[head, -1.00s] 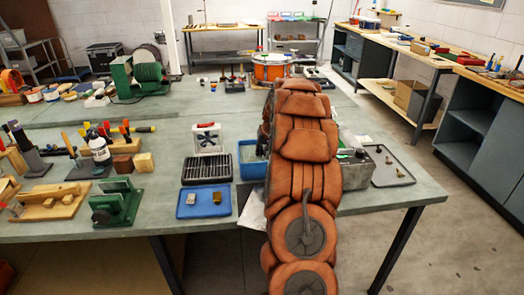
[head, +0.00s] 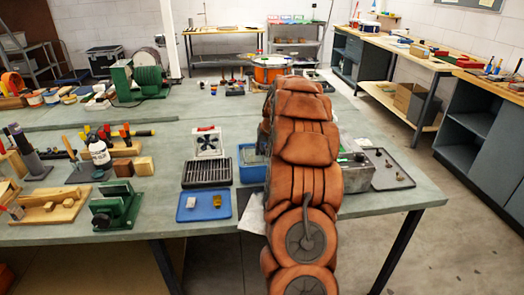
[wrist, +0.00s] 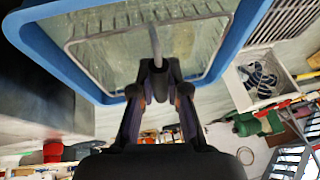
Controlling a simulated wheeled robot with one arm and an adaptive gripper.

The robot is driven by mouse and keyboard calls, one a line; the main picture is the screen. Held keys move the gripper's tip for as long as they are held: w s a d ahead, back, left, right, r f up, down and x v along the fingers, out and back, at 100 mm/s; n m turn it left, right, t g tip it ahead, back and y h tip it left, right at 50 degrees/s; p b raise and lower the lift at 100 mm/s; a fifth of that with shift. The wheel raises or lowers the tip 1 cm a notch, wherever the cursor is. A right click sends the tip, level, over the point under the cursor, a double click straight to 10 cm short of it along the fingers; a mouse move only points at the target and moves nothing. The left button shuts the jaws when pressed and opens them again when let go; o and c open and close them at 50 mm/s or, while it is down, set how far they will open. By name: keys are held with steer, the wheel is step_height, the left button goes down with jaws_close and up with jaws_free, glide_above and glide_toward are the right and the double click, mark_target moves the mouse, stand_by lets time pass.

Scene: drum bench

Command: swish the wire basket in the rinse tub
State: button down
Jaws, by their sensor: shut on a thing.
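The blue rinse tub (head: 248,172) stands on the bench, largely hidden behind my arm in the head view. In the wrist view the tub's blue rim (wrist: 50,58) frames cloudy, greenish water. The wire basket (wrist: 110,33) shows as a thin pale wire outline inside the tub, with a grey handle (wrist: 154,42) running toward my gripper. My gripper (wrist: 159,72) is shut on the handle at the tub's near rim. How deep the basket sits is hard to tell. My gripper and the basket are hidden in the head view.
A black drain rack (head: 207,173) and a blue tray (head: 204,215) with small parts lie left of the tub. A white boxed fan (head: 208,142) stands behind the rack. A grey box (head: 355,173) and a dark tray (head: 392,181) are on the right.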

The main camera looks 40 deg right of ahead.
steer(key=shift+f, duration=0.1)
steer(key=shift+f+b, duration=0.55)
steer(key=shift+f, duration=0.5)
steer(key=shift+r, duration=0.15)
steer(key=shift+r, duration=1)
steer(key=shift+f, duration=0.15)
steer(key=shift+f+b, duration=0.4)
steer(key=shift+f, duration=0.55)
